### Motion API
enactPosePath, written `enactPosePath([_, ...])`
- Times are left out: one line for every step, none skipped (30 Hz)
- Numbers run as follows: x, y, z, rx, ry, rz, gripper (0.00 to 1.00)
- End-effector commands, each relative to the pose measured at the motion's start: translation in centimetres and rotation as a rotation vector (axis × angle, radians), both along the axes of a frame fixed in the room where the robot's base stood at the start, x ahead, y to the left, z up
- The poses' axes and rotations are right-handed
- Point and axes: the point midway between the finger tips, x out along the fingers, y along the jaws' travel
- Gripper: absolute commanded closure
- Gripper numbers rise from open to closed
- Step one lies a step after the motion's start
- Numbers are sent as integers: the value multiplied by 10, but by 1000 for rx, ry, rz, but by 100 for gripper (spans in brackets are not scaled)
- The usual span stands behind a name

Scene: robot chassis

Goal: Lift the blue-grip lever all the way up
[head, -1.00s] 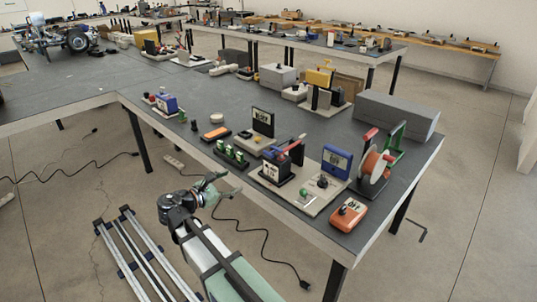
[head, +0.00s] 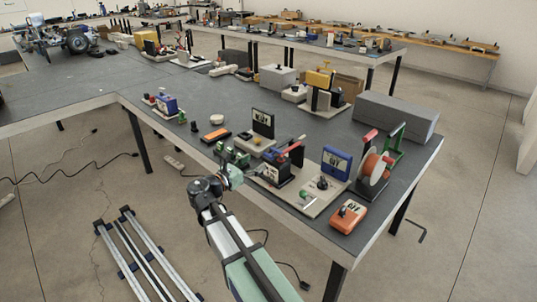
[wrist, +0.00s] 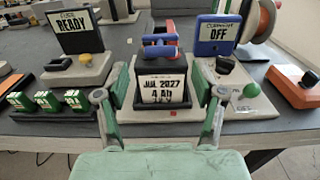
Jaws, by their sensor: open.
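The blue-grip lever (wrist: 160,53) is in the middle of the wrist view, its blue grip lying across the top of a black box (wrist: 181,72) with a "JUL 2027" label. In the head view the blue grip (head: 281,158) is small and partly hidden among red and black parts. My gripper (wrist: 160,90) is open and empty, its green-padded fingers left and right of the labelled box in the wrist view, below the grip. In the head view my gripper (head: 234,172) is at the table's front edge, left of that box.
A "READY" display (wrist: 81,32) stands left, with green blocks (wrist: 50,101) in front. A blue-framed "OFF" display (wrist: 216,34), a green knob (wrist: 251,90) and an orange box (wrist: 295,85) are right. A red-handled reel (head: 373,165) stands farther right.

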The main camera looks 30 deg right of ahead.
Motion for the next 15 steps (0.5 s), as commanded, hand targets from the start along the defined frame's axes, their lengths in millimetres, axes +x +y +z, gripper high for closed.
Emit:
enactPosePath([4,-11,1,0,0,-4,31])
enactPosePath([6,-17,1,0,0,-3,31])
enactPosePath([9,-23,1,0,0,-3,31])
enactPosePath([11,-29,1,0,0,-3,31])
enactPosePath([13,-34,1,0,0,-3,31])
enactPosePath([15,-40,0,0,0,-2,31])
enactPosePath([17,-44,0,0,1,-3,31])
enactPosePath([18,-49,0,0,1,-2,31])
enactPosePath([20,-53,0,0,1,-1,31])
enactPosePath([21,-57,0,0,1,-1,31])
enactPosePath([22,-60,0,0,1,-2,31])
enactPosePath([23,-63,0,0,1,-2,31])
enactPosePath([24,-66,0,0,1,-1,31])
enactPosePath([25,-67,0,0,1,-1,31])
enactPosePath([26,-69,0,0,1,0,31])
